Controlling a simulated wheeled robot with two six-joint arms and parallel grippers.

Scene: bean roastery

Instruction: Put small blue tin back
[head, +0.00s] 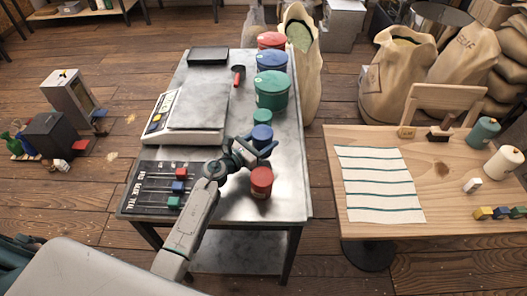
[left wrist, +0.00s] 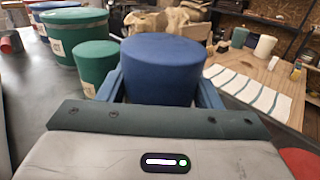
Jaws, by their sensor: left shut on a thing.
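The small blue tin (head: 262,132) is at the right side of the metal table, between the fingers of my left gripper (head: 259,150). In the left wrist view the blue tin (left wrist: 163,68) fills the space between both blue fingers, and its lower part is hidden. The gripper is shut on it. I cannot tell whether its base touches the table. A small green tin (left wrist: 97,66) stands just beyond it. A small red tin (head: 261,183) stands in front of the gripper. My right gripper is not in view.
Large green (head: 272,90), blue (head: 272,62) and red (head: 271,41) tins line the table's right side. A scale (head: 190,112) and a slider board (head: 160,187) lie to the left. A wooden table (head: 450,205) with a striped cloth (head: 380,185) stands right.

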